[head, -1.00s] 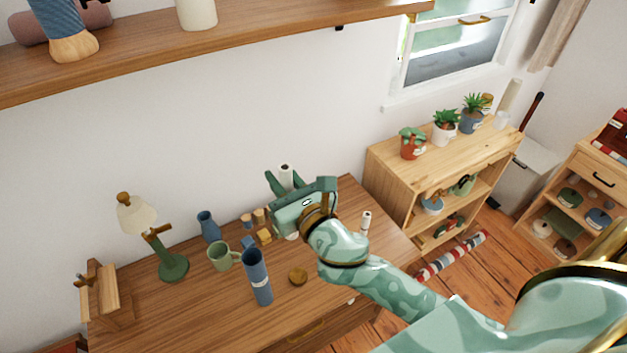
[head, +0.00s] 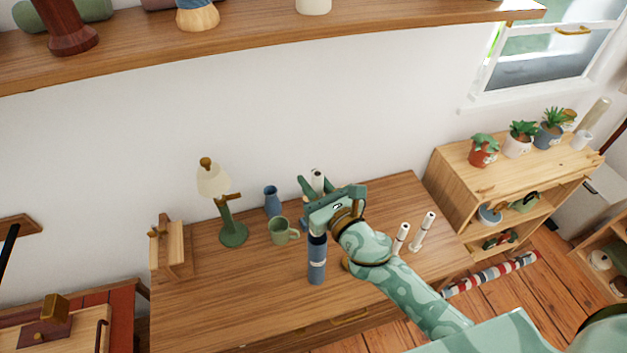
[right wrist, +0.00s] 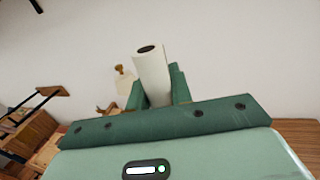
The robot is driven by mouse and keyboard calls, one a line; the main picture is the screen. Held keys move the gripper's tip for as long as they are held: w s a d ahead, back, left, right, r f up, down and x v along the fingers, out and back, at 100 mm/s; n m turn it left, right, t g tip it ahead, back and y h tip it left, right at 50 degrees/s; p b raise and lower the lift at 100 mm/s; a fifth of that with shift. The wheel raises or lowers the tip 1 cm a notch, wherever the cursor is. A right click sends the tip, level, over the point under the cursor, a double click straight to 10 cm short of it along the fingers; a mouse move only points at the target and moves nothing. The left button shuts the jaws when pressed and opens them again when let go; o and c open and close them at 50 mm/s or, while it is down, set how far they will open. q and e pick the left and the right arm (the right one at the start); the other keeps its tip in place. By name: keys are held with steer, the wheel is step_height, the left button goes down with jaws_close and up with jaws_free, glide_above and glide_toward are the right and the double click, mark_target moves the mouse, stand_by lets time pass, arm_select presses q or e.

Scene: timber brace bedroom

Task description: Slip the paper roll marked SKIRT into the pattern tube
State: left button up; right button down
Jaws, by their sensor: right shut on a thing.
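My right gripper (head: 317,187) is shut on a white paper roll (head: 317,177), which stands up between its green fingers. The held roll (right wrist: 152,72) shows its dark open end in the right wrist view, leaning slightly; I see no readable word on it. The blue tube (head: 317,265), which looks like the pattern tube, stands upright on the desk with a pale label. In the head view the gripper body is just above the tube and overlaps its top, so the mouth is mostly hidden. I cannot tell the gap between them. My left gripper is not in view.
Two other white rolls (head: 401,236) (head: 424,230) stand on the desk (head: 230,310) right of my arm. A green mug (head: 281,231), blue vase (head: 272,202) and lamp (head: 233,233) stand to the left. A wall shelf (head: 260,38) runs above. The desk's front left is clear.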

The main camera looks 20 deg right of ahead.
step_height(320, 180, down, 13)
steer(key=b, duration=1.1)
steer(key=shift+d+r+b, duration=0.15)
steer(key=shift+b, duration=0.2)
steer(key=c, duration=1.2)
jaws_free()
steer(key=shift+o, duration=0.2)
steer(key=b+v, duration=0.5)
steer(key=v, duration=1.1)
steer(key=shift+s, duration=0.15)
steer(key=shift+r, duration=0.1)
